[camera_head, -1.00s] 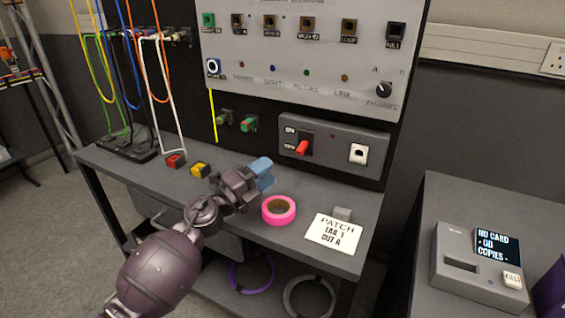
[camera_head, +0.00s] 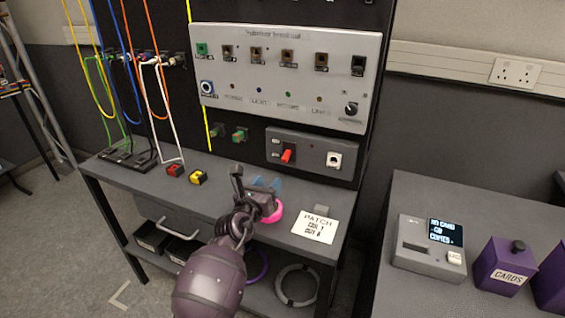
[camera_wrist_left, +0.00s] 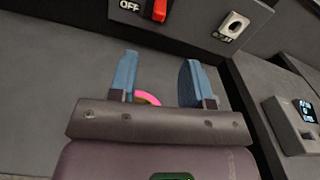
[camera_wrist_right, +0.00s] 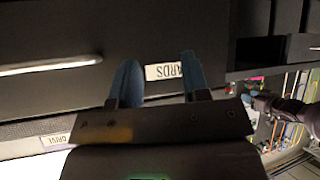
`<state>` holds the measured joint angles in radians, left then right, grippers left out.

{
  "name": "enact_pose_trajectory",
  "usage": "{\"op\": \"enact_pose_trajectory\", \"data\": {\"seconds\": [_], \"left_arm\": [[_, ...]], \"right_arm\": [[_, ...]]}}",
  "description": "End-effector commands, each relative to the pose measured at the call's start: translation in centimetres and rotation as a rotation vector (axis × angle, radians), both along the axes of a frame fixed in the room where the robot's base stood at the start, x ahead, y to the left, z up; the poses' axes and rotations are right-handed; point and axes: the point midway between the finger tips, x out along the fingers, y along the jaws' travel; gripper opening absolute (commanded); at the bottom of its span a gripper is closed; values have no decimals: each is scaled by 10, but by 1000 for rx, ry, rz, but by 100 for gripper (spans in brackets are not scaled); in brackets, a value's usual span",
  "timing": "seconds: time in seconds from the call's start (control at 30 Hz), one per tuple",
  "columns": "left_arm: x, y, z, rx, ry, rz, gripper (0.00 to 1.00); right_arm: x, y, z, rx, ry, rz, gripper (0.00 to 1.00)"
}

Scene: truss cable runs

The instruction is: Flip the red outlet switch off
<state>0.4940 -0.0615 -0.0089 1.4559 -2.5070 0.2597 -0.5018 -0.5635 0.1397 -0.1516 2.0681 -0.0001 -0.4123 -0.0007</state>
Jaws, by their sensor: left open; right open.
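The red outlet switch (camera_head: 288,156) is on a grey box (camera_head: 268,147) on the panel above the bench. In the left wrist view its red lever (camera_wrist_left: 159,10) shows at the top edge beside the word OFF; its upper part is cut off. I cannot tell which way it is set. My left gripper (camera_head: 266,184) is over the bench, below and in front of the switch, apart from it. Its blue fingers (camera_wrist_left: 160,62) are open with nothing held. My right gripper (camera_wrist_right: 160,62) is open and empty, away from the switch, facing a dark drawer front.
Pink tape (camera_head: 277,213) lies on the bench, partly hidden by my left gripper. A patch note (camera_head: 315,227) lies to its right, red (camera_head: 174,170) and yellow (camera_head: 198,177) blocks to its left.

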Motion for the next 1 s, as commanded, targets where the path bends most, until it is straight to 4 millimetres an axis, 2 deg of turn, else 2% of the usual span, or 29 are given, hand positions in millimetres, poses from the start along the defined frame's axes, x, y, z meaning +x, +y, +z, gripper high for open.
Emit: {"op": "enact_pose_trajectory", "data": {"seconds": [0.1, 0.37, 1.0], "left_arm": [[1, 2, -1, 126, -39, 13, 45], [12, -2, -1, 157, -51, 11, 45], [87, -26, -4, 153, -46, 10, 45]], "right_arm": [[-1, 0, -2, 1, 1, -1, 43], [-1, -2, -3, -5, -1, 5, 43], [-2, -1, -24, -9, 27, 15, 43]]}}
